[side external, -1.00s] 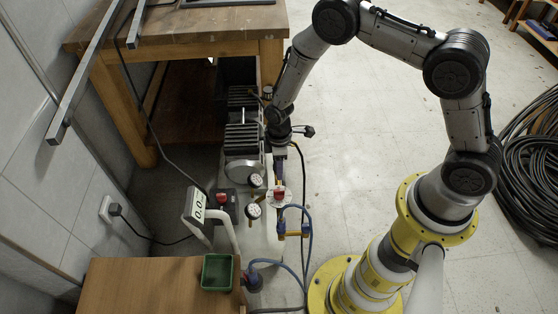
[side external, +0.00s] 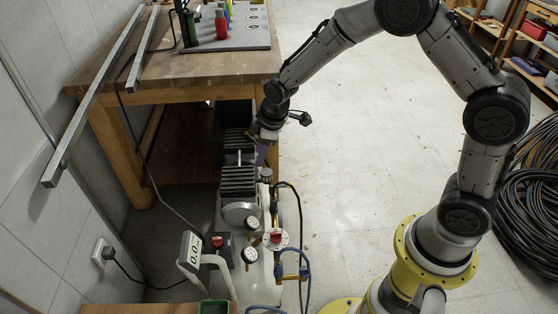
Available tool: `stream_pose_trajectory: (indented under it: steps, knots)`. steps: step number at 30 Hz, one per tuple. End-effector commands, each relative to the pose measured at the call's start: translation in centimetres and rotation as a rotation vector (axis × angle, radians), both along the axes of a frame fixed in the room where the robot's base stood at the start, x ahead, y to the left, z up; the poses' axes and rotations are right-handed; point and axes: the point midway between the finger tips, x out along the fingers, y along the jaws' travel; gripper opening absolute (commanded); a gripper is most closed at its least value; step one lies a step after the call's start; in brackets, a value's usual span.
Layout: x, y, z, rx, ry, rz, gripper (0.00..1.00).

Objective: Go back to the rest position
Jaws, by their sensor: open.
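My gripper (side external: 263,160) hangs at the end of my arm, above and beside the finned compressor motor (side external: 238,178) in the side external view. It points down, and no object shows between its fingers, though they are small and dark here. The red knob (side external: 276,238) on a round white disc stands below it in the picture, clear of the fingers. The compressor's pale tank (side external: 258,285) lies under the valves. Blue hose (side external: 308,262) and a brass fitting sit to the right of the tank.
A digital display (side external: 191,250) and gauges (side external: 249,254) stand near the compressor. Black coiled hose (side external: 530,205) lies at the right. The floor between is open.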

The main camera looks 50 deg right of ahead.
Motion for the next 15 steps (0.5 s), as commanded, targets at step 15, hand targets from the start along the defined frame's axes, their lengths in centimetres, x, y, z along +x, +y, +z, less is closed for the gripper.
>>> stream_pose_trajectory:
  steps: [15]
  knots:
    - [-15.2, -3.3, 23.9, 0.138, -0.322, -0.307, 0.44]
